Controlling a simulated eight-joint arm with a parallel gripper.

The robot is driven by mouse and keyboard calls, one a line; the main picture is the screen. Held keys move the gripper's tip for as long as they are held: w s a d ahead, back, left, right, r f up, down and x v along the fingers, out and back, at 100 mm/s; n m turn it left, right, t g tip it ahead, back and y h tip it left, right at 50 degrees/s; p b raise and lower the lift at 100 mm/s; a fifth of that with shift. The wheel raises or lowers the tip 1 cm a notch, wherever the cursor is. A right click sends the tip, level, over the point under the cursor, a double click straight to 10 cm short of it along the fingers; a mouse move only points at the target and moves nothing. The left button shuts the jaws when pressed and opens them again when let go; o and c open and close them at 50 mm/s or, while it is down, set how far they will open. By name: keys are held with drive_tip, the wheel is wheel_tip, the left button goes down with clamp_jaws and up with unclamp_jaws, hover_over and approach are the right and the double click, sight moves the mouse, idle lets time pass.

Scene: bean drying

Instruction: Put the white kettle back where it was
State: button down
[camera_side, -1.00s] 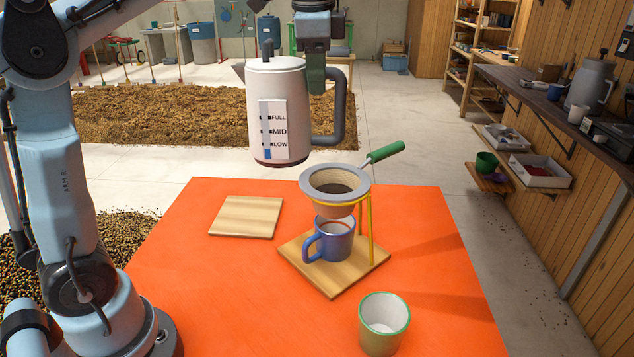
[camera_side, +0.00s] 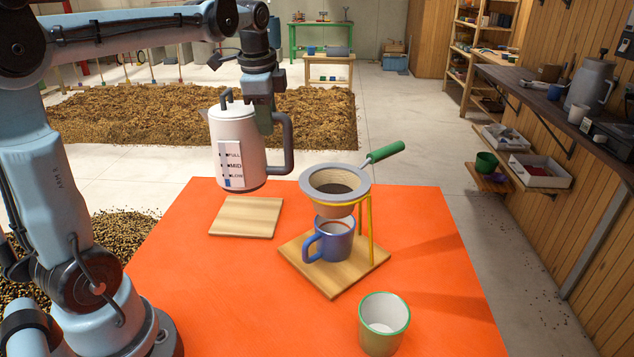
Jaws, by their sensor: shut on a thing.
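The white kettle (camera_side: 236,135) hangs in the air above the back left of the orange table, tilted slightly. It has a dark handle (camera_side: 284,145) on its right and a gauge marked FULL, MID and LOW. My gripper (camera_side: 264,122) is shut on the kettle near the top of its handle; the fingertips are partly hidden. A bare square wooden board (camera_side: 246,217) lies on the table just below the kettle, which appears clear of it.
To the right, a wooden board (camera_side: 335,278) holds a yellow stand (camera_side: 370,230) with a coffee dripper (camera_side: 335,182) above a blue mug (camera_side: 330,240). The dripper's green handle (camera_side: 386,152) points back right. A green-rimmed cup (camera_side: 383,322) stands at front right. The orange table (camera_side: 230,290) is clear at front left.

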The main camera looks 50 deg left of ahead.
drive_tip(key=shift+s+d+x, duration=0.2)
drive_tip(key=shift+s+x, duration=0.05)
drive_tip(key=shift+x, duration=1.2)
drive_tip(key=shift+s+d+x, duration=0.15)
drive_tip(key=shift+s+x, duration=0.1)
drive_tip(key=shift+x, duration=1.2)
drive_tip(key=shift+s+d+x, duration=0.2)
drive_tip(key=shift+s+x, duration=0.05)
drive_tip(key=shift+x, duration=1.2)
drive_tip(key=shift+f, duration=0.3)
drive_tip(key=c, duration=0.9)
unclamp_jaws()
drive_tip(key=v, duration=1.2)
drive_tip(key=s+d+f+n+t+h, duration=0.1)
drive_tip(key=s+d+f+n+t, duration=0.4)
drive_tip(key=d, duration=0.9)
wheel_tip(320, 180, down, 6)
drive_tip(key=s+n, duration=0.2)
drive_tip(key=n, duration=0.2)
drive_tip(key=shift+f, duration=0.2)
drive_tip(key=shift+d, duration=0.15)
